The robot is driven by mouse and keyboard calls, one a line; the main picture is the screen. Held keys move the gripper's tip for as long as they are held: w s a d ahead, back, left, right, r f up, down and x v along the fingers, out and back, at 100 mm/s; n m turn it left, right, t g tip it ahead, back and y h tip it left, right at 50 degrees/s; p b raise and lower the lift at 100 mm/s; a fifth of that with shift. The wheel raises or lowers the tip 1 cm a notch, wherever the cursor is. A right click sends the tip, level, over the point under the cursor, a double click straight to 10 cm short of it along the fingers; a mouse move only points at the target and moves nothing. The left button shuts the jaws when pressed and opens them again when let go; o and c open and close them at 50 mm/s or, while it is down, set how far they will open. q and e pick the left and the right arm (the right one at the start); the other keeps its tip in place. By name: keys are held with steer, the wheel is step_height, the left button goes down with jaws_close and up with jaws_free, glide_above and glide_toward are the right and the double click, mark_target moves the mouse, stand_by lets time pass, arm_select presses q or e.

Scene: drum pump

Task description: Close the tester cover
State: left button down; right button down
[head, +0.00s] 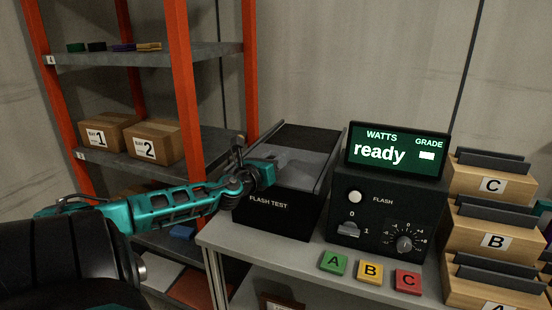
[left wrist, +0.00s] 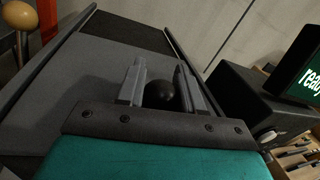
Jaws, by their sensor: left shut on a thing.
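The tester (head: 270,212) is a black box marked FLASH TEST on the grey bench. Its top carries a grey panel, apparently the cover (head: 313,160), between two raised side rails, with a darker strip (head: 308,136) at the far end. The cover also shows in the left wrist view (left wrist: 80,85). My left gripper (head: 282,162) reaches in from the left over the tester's near left part. In the left wrist view its two fingers (left wrist: 160,86) are shut on a round black knob (left wrist: 160,96). The knob's base is hidden. My right gripper is out of view.
Right of the tester stands a control box (head: 388,215) with a display (head: 397,150) reading "ready". Green (head: 333,263), yellow (head: 370,271) and red (head: 407,281) blocks lie in front. Lettered bins (head: 490,240) stand at right. An orange-post shelf (head: 183,75) stands at left.

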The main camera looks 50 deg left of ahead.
arm_select(q)
steer(key=shift+d+f, duration=0.1)
steer(key=shift+f, duration=0.1)
stand_by(0.3)
steer(key=c, duration=1.1)
jaws_free()
steer(key=shift+c, duration=0.2)
steer(key=o, duration=0.3)
steer(key=shift+s+r, duration=0.2)
steer(key=shift+s, duration=0.1)
steer(key=shift+o, duration=0.4)
steer(key=shift+w, duration=0.1)
steer(key=p+v, duration=0.1)
steer(key=v, duration=1.2)
